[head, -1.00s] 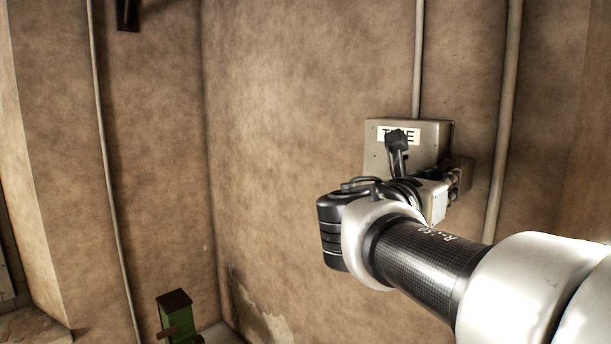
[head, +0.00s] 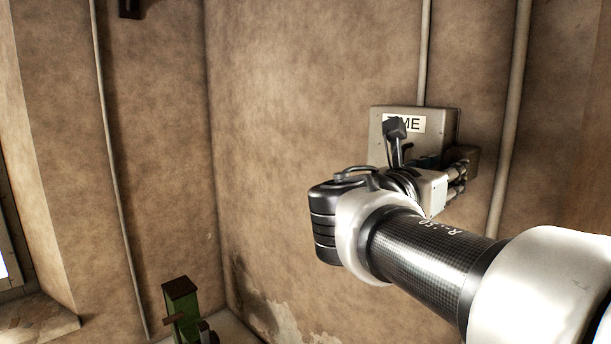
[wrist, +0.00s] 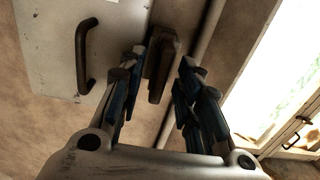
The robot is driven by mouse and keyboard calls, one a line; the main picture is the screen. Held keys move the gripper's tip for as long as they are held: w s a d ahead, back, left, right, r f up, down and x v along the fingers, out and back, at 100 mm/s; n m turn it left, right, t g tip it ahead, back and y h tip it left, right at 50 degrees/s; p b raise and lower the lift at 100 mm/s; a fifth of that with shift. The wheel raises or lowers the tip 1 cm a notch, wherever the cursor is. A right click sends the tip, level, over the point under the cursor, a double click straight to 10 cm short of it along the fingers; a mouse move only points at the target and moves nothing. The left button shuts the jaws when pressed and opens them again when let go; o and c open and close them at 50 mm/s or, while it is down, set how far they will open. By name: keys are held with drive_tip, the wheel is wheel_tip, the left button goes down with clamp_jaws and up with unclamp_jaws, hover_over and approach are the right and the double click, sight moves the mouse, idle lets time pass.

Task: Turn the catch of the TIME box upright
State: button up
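The TIME box (head: 428,153) is a pale grey box on the wall with a white label, partly hidden by my wrist in the head view. Its front (wrist: 55,30) with a dark curved handle (wrist: 85,55) shows at the upper left of the wrist view. A dark brown bar, which looks like the catch (wrist: 160,68), lies at the box's right edge. In the head view a brown block (head: 465,157) shows there. My gripper (wrist: 165,62) is open, with a finger on either side of the bar. Gaps show beside it; contact is unclear.
A pipe (head: 509,130) runs down the wall right of the box, and a thinner one (head: 425,50) runs above it. A green object (head: 181,305) stands at the lower left. A bright window (wrist: 285,60) is at the right of the wrist view.

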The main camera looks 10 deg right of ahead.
drive_tip(key=v, duration=1)
drive_tip(key=shift+s+a, duration=0.1)
drive_tip(key=shift+s, duration=0.05)
drive_tip(key=s+d+f+m+g+y+b, duration=0.2)
drive_tip(key=s+f+m+b, duration=0.15)
drive_tip(key=f, duration=0.75)
drive_tip(key=s+d+f+m+g+y+b, duration=0.1)
drive_tip(key=s+f+m+g+y+b, duration=0.3)
drive_tip(key=f, duration=0.6)
drive_tip(key=s+d+f+m+b, duration=0.25)
drive_tip(key=f+b, duration=0.35)
drive_tip(key=f, duration=0.5)
drive_tip(key=s+a+f+m+y+b, duration=0.2)
drive_tip(key=a+f+m+b, duration=0.1)
drive_tip(key=f, duration=0.5)
drive_tip(key=s+a+f+m+y+b, duration=0.3)
drive_tip(key=a+f+m+b, duration=0.1)
drive_tip(key=f+m, duration=0.3)
drive_tip(key=s+a+f+m+y+b, duration=0.3)
drive_tip(key=f+m+b, duration=0.2)
drive_tip(key=f, duration=0.5)
drive_tip(key=shift+s+a+f+m+b, duration=0.2)
drive_tip(key=shift+a+f+m+b, duration=0.2)
drive_tip(key=shift+b, duration=0.1)
drive_tip(key=shift+c, duration=0.3)
